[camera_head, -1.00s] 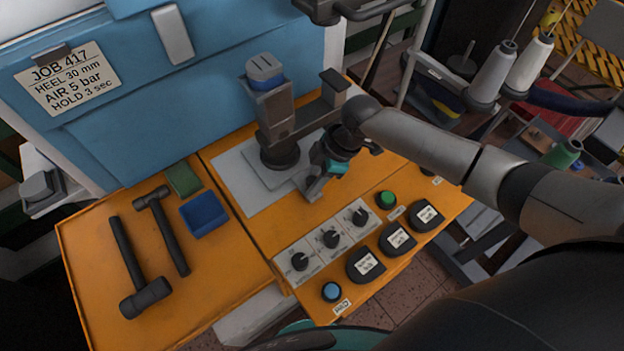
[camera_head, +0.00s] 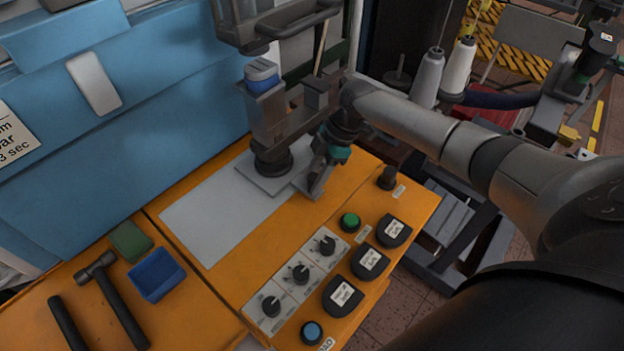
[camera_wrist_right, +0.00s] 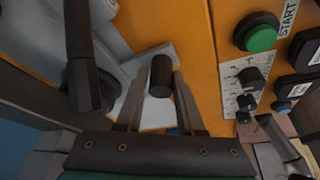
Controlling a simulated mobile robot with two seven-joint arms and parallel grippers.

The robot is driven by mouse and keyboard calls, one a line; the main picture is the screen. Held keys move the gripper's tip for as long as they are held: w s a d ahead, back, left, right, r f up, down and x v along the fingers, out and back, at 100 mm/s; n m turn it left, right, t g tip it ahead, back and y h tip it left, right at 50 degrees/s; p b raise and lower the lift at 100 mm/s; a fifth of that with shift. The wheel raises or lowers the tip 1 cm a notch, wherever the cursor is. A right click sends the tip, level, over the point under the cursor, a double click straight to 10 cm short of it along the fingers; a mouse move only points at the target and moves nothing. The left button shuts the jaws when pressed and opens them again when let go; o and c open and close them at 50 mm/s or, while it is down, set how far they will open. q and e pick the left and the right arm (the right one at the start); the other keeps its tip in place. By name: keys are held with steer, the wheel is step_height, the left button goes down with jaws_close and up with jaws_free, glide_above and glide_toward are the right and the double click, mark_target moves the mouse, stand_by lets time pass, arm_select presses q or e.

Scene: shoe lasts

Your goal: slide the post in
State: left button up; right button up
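The post (camera_head: 271,127) is an upright dark column with a blue-and-white top. It stands on a light grey plate (camera_head: 262,184) on the orange bench, over a pale rectangle (camera_head: 205,222). A short dark knob (camera_wrist_right: 161,74) stands beside it in the right wrist view. My right gripper (camera_wrist_right: 160,90) has one finger on each side of this knob, and they look closed on it. In the head view my right gripper (camera_head: 318,180) points down just right of the post, where the knob is hidden. My left gripper is not in view.
A green button (camera_head: 350,221), several dials and black buttons line the bench's front right. A black peg (camera_head: 387,178) stands near the right edge. A blue tray (camera_head: 157,275) and a hammer (camera_head: 113,298) lie left. A dark machine head (camera_head: 262,20) hangs behind the post.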

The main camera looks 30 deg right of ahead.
steer(key=o, duration=0.3)
steer(key=shift+w+d, duration=0.1)
steer(key=shift+d, duration=0.1)
steer(key=shift+o, duration=0.6)
steer(key=shift+a, duration=0.1)
steer(key=shift+r, duration=0.1)
steer(key=p+v, duration=0.1)
steer(key=v, duration=1.4)
